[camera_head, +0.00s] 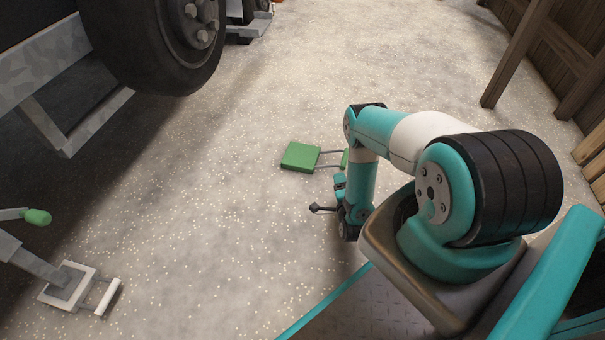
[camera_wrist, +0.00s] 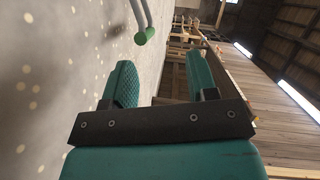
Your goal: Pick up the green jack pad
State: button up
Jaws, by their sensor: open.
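The green jack pad (camera_head: 299,157) lies flat on the pale speckled ground in the head view, just left of my arm. Two thin grey rods run right from it to a green grip, partly hidden by my arm. In the wrist view this green grip (camera_wrist: 146,36) and its rods show at the top, beyond my fingertips and a little left of the middle. The pad's plate is out of that view. My gripper (camera_wrist: 160,70) is open, with nothing between its fingers. In the head view my gripper (camera_head: 340,181) is small and partly hidden, close to the grip's near side.
A trailer wheel (camera_head: 165,40) and its frame stand at upper left. A white jack foot (camera_head: 46,293) with a handle stands at lower left, near a green-tipped lever (camera_head: 37,217). A wooden post (camera_head: 515,52) stands at upper right. The ground around the pad is clear.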

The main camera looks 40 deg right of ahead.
aim_at(342, 167)
jog(key=shift+m+h, duration=0.5)
jog(key=s+f+b, duration=0.1)
jog(key=s+f, duration=0.3)
jog(key=shift+a, duration=0.15)
jog(key=shift+s+f+b, duration=0.15)
jog(key=shift+b, duration=0.25)
jog(key=shift+w+d+f+b, duration=0.25)
jog(key=shift+w+d+b, duration=0.25)
jog(key=shift+b, duration=0.75)
jog(key=b+x, duration=0.2)
jog(key=x, duration=0.1)
jog(key=b+x, duration=0.6)
jog(key=shift+w+d+r, duration=0.2)
jog(key=shift+d+r, duration=0.05)
jog(key=shift+w+d+r, duration=0.1)
jog(key=shift+w+d, duration=0.2)
jog(key=shift+w, duration=0.1)
jog(key=b+x, duration=0.4)
jog(key=b, duration=0.1)
jog(key=shift+w+d, duration=0.1)
jog(key=shift+w, duration=0.05)
jog(key=shift+w+d+r, duration=0.2)
jog(key=shift+w, duration=0.15)
jog(key=shift+r, duration=0.1)
grip_shut()
